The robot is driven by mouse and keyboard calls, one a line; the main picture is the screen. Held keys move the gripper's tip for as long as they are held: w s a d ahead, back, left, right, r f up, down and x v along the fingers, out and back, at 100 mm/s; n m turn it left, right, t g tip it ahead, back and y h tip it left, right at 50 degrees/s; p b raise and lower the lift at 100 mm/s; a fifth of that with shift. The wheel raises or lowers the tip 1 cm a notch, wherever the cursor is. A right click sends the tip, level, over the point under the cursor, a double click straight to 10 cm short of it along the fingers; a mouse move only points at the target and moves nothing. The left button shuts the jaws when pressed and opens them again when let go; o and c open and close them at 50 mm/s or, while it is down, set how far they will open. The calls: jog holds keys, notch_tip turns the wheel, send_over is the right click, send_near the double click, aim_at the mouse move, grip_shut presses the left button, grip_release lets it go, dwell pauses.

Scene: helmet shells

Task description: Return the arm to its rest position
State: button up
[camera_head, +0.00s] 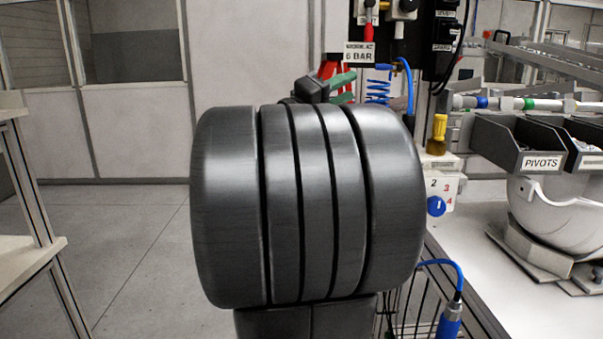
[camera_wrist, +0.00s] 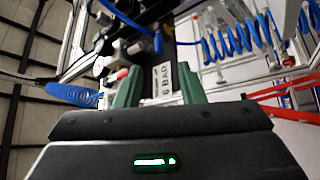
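My arm is raised in front of the head camera, and its large grey joint fills the middle of that view. Part of my gripper (camera_head: 345,88) shows behind the top of this joint, with green fingers. In the wrist view my gripper (camera_wrist: 157,72) has its two green fingers apart, with nothing held between them. The 6 BAR sign (camera_wrist: 162,80) shows in the background through the gap; it also shows in the head view (camera_head: 360,52). Much of the arm is hidden behind the joint.
A blue-hosed tool (camera_head: 449,320) hangs by a wire basket (camera_head: 405,310). A shelf (camera_head: 30,262) stands at left. Open floor (camera_head: 140,235) lies between.

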jog(key=p+x, duration=0.1)
jog(key=x, duration=1)
jog(key=shift+d+r, duration=0.1)
jog(key=shift+r, duration=0.05)
jog(key=p, duration=0.3)
jog(key=shift+s+a+r+m+g, duration=0.15)
jog(key=shift+a+r+m+g, duration=0.15)
jog(key=shift+r+g, duration=0.1)
jog(key=shift+d+y+p, duration=0.1)
jog(key=shift+y+p, duration=0.2)
jog(key=shift+p, duration=0.3)
jog(key=r+m+g+y+p, duration=0.1)
jog(key=m+g+y+p, duration=0.1)
jog(key=p, duration=1.1)
jog(key=shift+r, duration=0.15)
jog(key=b, duration=0.3)
send_near(381, 65)
jog(key=shift+s+a+r, duration=0.25)
jog(key=shift+s+r, duration=0.05)
jog(key=shift+r, duration=0.15)
jog(key=shift+r, duration=0.1)
